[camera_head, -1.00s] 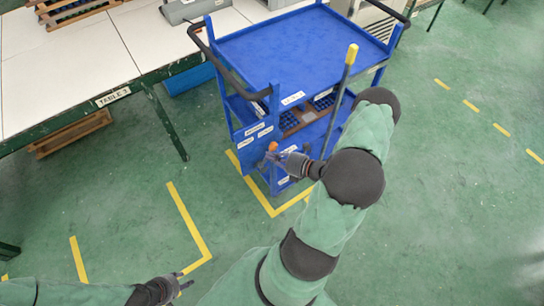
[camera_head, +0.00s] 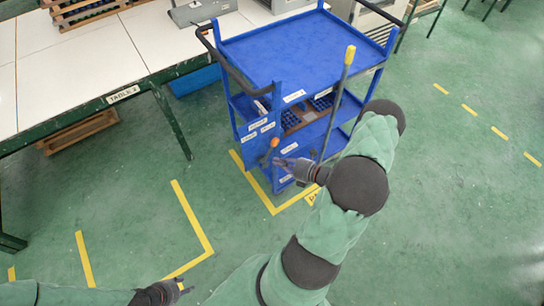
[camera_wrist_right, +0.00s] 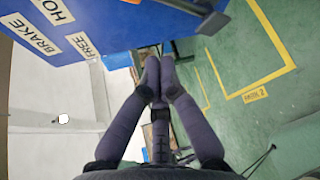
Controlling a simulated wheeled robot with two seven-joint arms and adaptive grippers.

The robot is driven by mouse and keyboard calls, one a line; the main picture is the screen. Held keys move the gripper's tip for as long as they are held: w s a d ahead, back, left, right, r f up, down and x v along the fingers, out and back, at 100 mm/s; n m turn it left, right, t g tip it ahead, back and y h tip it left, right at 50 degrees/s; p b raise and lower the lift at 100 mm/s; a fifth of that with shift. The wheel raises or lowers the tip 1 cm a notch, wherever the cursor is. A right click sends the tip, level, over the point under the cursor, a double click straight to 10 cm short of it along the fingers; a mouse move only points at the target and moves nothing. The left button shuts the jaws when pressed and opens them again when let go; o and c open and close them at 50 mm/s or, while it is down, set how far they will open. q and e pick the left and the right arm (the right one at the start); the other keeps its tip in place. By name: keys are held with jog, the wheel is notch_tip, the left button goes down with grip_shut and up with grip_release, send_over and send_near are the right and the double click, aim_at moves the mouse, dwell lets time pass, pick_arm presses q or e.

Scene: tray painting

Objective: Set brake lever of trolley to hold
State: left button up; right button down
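The blue trolley (camera_head: 300,55) stands in the middle of the head view. On its near end panel is the brake lever (camera_head: 275,142), with an orange knob tilted up and to the right. Labels sit on the panel above it; the right wrist view shows BRAKE (camera_wrist_right: 31,35), FREE (camera_wrist_right: 84,46) and part of another beginning HO. My right gripper (camera_head: 279,161) is just below the knob and seems apart from it. In the wrist view its fingertips (camera_wrist_right: 158,66) are together, with nothing visible between them. My left gripper (camera_head: 182,287) is low over the floor; its finger opening is unclear.
A tall grey handle with a yellow top (camera_head: 350,54) rises at the trolley's right side. A white table (camera_head: 95,60) stands at the left. Yellow floor lines (camera_head: 190,215) surround the trolley's near side. The green floor in front is clear.

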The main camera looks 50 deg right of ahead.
jog(key=s, duration=0.1)
jog(key=s+f, duration=0.1)
jog(key=s, duration=0.1)
jog(key=s+d, duration=0.1)
jog(key=shift+s+d+f+p, duration=0.1)
jog(key=shift+s+f+p, duration=0.1)
jog(key=shift+p, duration=0.2)
jog(key=shift+w, duration=0.1)
jog(key=w+a+f+m+g, duration=0.3)
jog(key=w+a+m, duration=0.3)
jog(key=a+m, duration=0.2)
jog(key=w+a+f+m+g, duration=0.3)
jog(key=w+a+m, duration=0.3)
jog(key=a+m, duration=0.2)
jog(key=s+a+m+g, duration=0.4)
jog(key=s+a+m, duration=0.2)
jog(key=a, duration=0.3)
jog(key=s+a+m+g+p, duration=0.1)
jog(key=s+a+m+g, duration=0.3)
jog(key=a, duration=0.6)
jog(key=s+m, duration=0.2)
jog(key=s, duration=0.1)
jog(key=shift+f, duration=0.25)
